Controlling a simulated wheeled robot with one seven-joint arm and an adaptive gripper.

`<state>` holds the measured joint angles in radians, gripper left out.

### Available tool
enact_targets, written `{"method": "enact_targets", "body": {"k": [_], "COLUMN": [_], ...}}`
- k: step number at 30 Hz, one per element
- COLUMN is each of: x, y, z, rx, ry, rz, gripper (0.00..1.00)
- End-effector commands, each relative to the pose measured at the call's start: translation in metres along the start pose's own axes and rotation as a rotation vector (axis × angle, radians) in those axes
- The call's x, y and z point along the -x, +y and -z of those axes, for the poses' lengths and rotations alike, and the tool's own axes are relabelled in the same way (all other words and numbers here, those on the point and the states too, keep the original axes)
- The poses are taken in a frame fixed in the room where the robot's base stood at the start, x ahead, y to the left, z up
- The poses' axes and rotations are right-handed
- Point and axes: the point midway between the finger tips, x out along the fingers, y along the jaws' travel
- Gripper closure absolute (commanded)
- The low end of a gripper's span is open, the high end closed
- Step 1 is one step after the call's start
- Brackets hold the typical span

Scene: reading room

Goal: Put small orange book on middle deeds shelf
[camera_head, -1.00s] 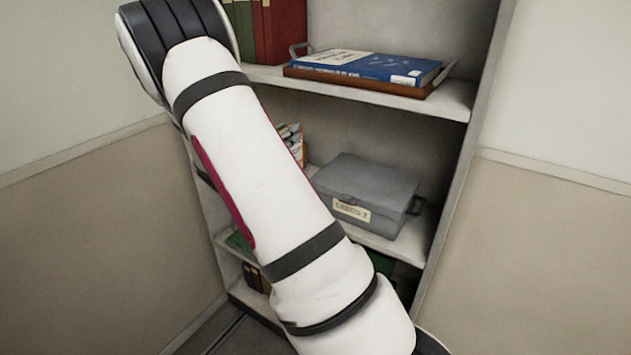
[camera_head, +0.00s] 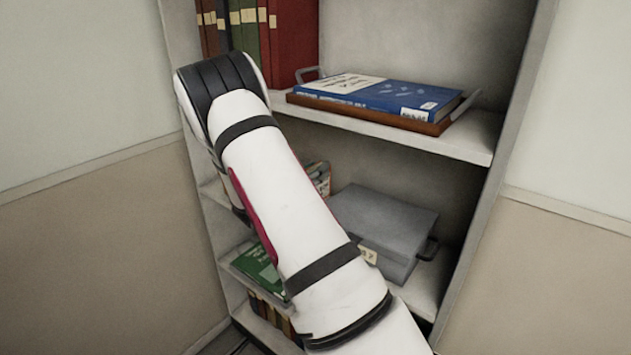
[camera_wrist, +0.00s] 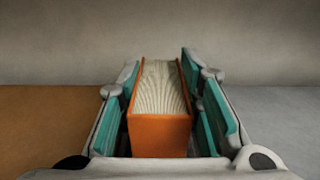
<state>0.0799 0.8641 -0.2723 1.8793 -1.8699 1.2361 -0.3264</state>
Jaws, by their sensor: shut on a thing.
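The small orange book (camera_wrist: 160,130) is between the two teal-padded fingers of my gripper (camera_wrist: 160,68) in the wrist view. Its cream page edges face up and an orange end faces the camera. The gripper is shut on it. In the head view my arm hides the gripper and the book. The middle shelf (camera_head: 434,284) carries a grey lidded box (camera_head: 385,222) with a partly hidden label. My arm crosses in front of the shelf's left and middle part.
Small books (camera_head: 319,177) stand on the middle shelf left of the box. The upper shelf (camera_head: 455,142) holds a blue book (camera_head: 375,92) on a brown tray (camera_head: 395,119) and upright red and green books (camera_head: 290,40). A green book (camera_head: 258,266) lies lower left.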

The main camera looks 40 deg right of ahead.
Motion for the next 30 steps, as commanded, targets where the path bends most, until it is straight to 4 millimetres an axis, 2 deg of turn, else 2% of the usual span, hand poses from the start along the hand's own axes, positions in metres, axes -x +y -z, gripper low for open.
{"method": "enact_targets", "body": {"k": [6, 17, 18, 21, 30], "x": [-0.001, 0.0, 0.0, 0.0, 0.0], "y": [0.0, 0.0, 0.0, 0.0, 0.0], "z": [0.029, 0.033, 0.034, 0.034, 0.033], "rx": [0.002, 0.0, 0.001, 0.0, 0.0], "ry": [0.0, 0.0, 0.001, 0.001, 0.001], "rz": [0.0, 0.0, -0.001, 0.0, 0.0], "gripper": [1.0, 1.0, 0.65, 0.47, 0.47]}}
